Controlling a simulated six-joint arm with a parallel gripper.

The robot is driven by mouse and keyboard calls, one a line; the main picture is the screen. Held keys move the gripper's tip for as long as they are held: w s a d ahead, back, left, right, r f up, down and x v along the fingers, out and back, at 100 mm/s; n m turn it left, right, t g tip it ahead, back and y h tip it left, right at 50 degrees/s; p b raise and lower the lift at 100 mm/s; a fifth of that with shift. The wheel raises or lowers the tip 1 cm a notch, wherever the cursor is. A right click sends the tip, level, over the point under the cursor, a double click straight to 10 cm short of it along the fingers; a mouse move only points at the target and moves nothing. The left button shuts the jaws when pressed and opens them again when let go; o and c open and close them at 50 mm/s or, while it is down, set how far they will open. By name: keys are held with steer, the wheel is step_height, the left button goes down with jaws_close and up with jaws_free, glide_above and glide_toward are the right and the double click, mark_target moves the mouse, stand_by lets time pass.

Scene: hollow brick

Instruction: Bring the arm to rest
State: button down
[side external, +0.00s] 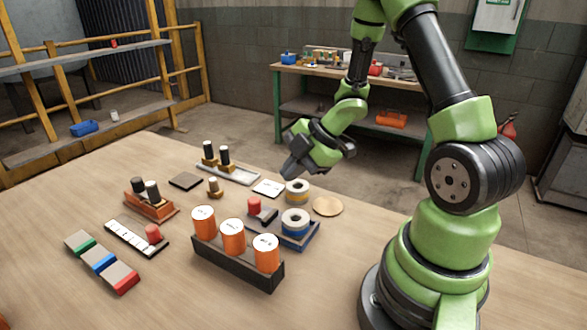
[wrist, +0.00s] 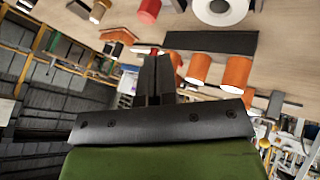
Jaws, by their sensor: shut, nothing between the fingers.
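My gripper (side external: 292,170) is shut and empty in the side external view. It is held in the air above the back part of the wooden table (side external: 330,290), apart from everything on it. In the wrist view the closed fingers (wrist: 153,75) meet in the middle, with nothing between them. My green and black arm bends over from the base at the right.
Three orange cylinders (side external: 232,236) stand in a dark rack at the front middle. Two ringed rolls (side external: 297,192) and a round wooden disc (side external: 327,206) lie nearest the arm. A brick-coloured holder (side external: 150,206) with black cylinders is at left. Table space at front right is clear.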

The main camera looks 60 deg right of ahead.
steer(key=shift+s+r, duration=0.2)
